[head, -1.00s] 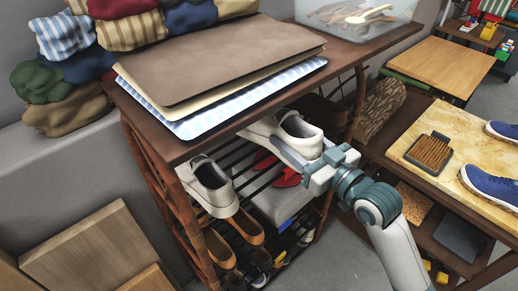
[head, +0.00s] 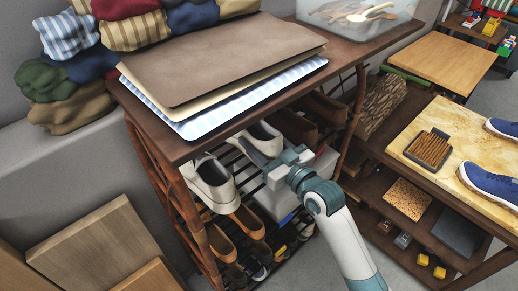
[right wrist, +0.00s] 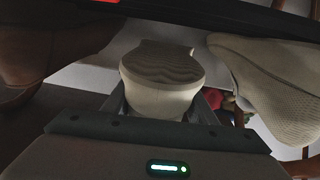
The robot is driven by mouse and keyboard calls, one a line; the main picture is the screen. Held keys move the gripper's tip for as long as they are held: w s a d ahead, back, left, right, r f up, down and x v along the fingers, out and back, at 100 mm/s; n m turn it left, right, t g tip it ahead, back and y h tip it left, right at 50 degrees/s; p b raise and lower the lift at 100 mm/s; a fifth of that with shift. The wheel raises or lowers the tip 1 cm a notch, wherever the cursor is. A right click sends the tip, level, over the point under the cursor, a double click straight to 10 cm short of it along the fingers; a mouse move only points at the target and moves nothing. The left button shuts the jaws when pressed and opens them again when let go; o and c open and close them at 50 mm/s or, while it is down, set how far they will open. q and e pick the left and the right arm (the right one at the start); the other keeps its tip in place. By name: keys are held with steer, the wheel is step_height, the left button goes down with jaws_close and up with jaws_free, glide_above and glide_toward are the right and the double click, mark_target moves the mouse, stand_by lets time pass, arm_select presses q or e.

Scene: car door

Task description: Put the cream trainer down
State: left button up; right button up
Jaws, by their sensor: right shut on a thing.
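A cream trainer (head: 262,138) is in the top tier of the shoe rack, under the rack's board. My right gripper (head: 284,163) is shut on its heel end. The right wrist view shows the trainer's rounded heel (right wrist: 160,85) between the jaws. I cannot tell whether its sole touches the shelf bars. A second cream trainer (head: 214,182) stands to its left on the same tier; it also shows at the right of the right wrist view (right wrist: 268,85). My left gripper is not in view.
Brown shoes (head: 298,127) stand to the right on the same tier. Tan shoes (head: 222,243) and others fill the tier below. The rack's board (head: 180,150) is close above, carrying folded cloth and mats.

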steer(key=shift+f, duration=0.25)
step_height(320, 180, down, 2)
steer(key=shift+f, duration=0.1)
steer(key=shift+f+p, duration=0.3)
steer(key=shift+f, duration=0.25)
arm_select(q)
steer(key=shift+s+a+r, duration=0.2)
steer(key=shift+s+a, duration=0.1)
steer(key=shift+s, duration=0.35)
arm_select(e)
steer(key=shift+f, duration=0.1)
steer(key=o, duration=1.4)
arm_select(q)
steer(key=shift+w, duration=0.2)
